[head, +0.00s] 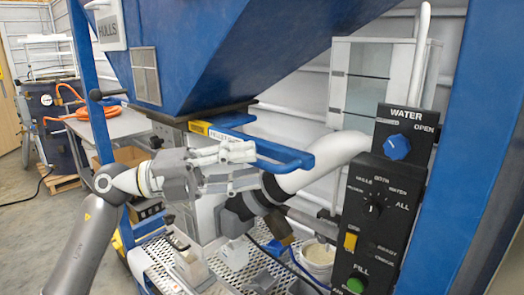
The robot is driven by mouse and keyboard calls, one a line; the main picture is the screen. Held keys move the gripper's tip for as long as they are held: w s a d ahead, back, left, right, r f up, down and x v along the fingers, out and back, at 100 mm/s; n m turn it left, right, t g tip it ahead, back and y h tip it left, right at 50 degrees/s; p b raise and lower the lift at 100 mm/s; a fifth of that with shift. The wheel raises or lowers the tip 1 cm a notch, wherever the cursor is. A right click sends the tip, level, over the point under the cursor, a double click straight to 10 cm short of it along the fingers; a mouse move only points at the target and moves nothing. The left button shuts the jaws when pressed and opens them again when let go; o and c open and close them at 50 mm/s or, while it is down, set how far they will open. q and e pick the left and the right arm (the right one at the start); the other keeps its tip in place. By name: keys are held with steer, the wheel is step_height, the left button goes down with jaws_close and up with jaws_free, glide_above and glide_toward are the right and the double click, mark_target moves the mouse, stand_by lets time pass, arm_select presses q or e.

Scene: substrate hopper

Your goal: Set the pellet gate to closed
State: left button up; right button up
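The pellet gate's blue handle (292,158) sticks out to the right from under the blue hopper (205,45). It is a flat loop joined to a slide below the hopper's neck, with a yellow and white label (210,133) on its near edge. My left gripper (254,167) comes in from the left in front of the handle. Its grey fingers are spread apart, one above the other, with a gap between them. The upper finger overlaps the near side of the handle in the picture; I cannot tell if it touches. My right gripper is not in view.
A black control panel (382,205) with a blue water knob, a selector and a green fill button stands at right. A white pipe (330,150) runs behind the handle. A perforated metal shelf (228,262) and a white bucket (318,258) are below. A blue post borders the right.

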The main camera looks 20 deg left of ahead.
mark_target(254, 165)
arm_select(q)
steer(key=shift+p+x, duration=0.5)
steer(key=shift+x, duration=1.25)
jaws_close()
steer(key=shift+a, duration=0.1)
